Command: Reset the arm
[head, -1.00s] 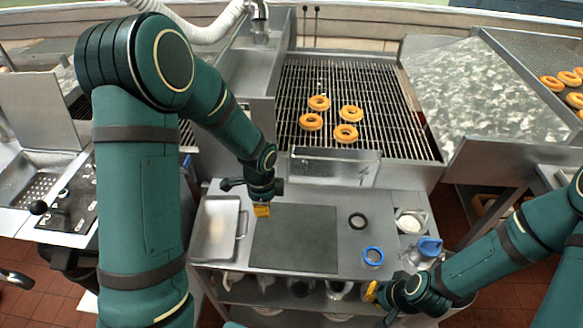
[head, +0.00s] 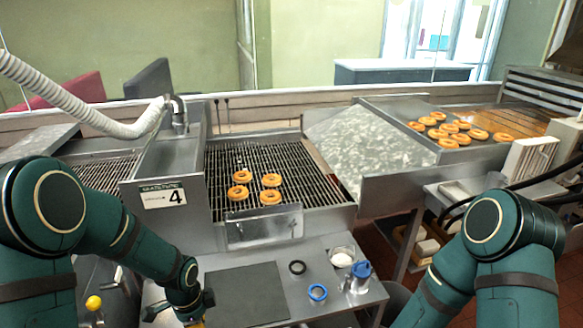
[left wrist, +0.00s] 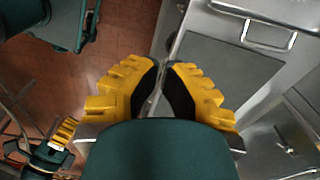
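My left arm (head: 110,235) comes in from the left in the head view, bent down towards the front of the worktable. Its gripper is mostly cut off by the bottom edge there. In the left wrist view the left gripper (left wrist: 162,72) points at the table edge and floor, its yellow-and-black fingers together at the tips and nothing between them. My right arm (head: 500,245) is folded at the lower right in the head view, its gripper out of frame. A yellow-fingered gripper, seemingly my right one (left wrist: 62,134), shows small at the lower left in the left wrist view; its opening is unclear.
A dark mat (head: 247,295) lies on the worktable, with a black ring (head: 297,267), a blue ring (head: 317,293), a white-filled bowl (head: 342,257) and a blue-topped jug (head: 360,276) to its right. Several doughnuts (head: 270,197) sit on the grate behind. A metal tray (left wrist: 262,10) borders the mat.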

